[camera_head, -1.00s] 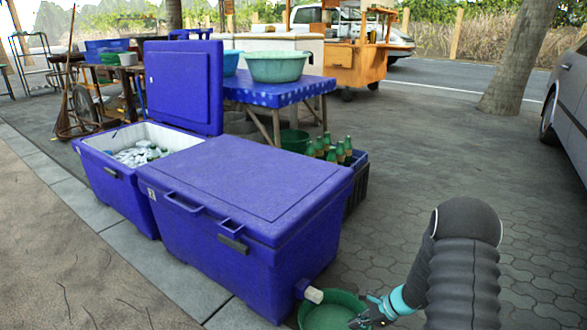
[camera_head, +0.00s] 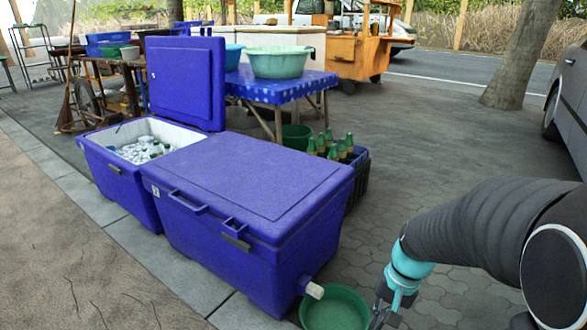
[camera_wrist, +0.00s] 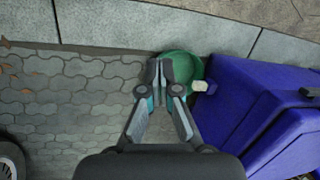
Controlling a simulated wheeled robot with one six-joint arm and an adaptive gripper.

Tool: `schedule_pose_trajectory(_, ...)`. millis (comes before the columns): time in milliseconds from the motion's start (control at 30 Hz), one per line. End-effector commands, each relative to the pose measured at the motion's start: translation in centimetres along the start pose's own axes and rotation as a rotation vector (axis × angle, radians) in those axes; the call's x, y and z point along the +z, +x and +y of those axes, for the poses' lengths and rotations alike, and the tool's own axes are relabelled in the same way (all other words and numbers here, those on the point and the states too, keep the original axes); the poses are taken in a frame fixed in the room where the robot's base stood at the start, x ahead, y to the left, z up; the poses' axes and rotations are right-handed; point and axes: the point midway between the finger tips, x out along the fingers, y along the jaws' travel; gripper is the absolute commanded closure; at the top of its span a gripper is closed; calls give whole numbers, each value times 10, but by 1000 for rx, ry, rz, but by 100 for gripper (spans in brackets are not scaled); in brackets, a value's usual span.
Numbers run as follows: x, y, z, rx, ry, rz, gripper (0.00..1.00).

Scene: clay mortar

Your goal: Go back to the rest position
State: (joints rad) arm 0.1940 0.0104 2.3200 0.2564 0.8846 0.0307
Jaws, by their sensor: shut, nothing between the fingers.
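My gripper (camera_head: 378,318) is low at the bottom edge of the head view, just right of the green basin (camera_head: 335,306). In the wrist view my gripper (camera_wrist: 159,68) points at the paving with its fingers together and nothing between them. There the basin (camera_wrist: 186,66) shows behind and beside the fingertips. I cannot tell how high the gripper is above the ground.
A closed blue cooler (camera_head: 250,190) with a white spout (camera_head: 315,290) stands left of the basin. An open cooler (camera_head: 112,185) of bottles is beyond it. A bottle crate (camera_head: 355,180) stands behind. Paving (camera_head: 440,150) is clear toward the parked car (camera_head: 573,95).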

Motion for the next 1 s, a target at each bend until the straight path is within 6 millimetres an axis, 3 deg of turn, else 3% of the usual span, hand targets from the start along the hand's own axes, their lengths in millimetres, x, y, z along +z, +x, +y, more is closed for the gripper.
schedule_pose_trajectory(100, 22, -32, 1, 45, -101, 68, 100)
schedule_pose_trajectory(600, 97, -136, 2, 142, -366, 391, 100)
schedule_pose_trajectory(800, 116, -169, -8, 112, -411, 506, 100)
schedule_pose_trajectory(1000, 124, -183, -14, 98, -435, 545, 100)
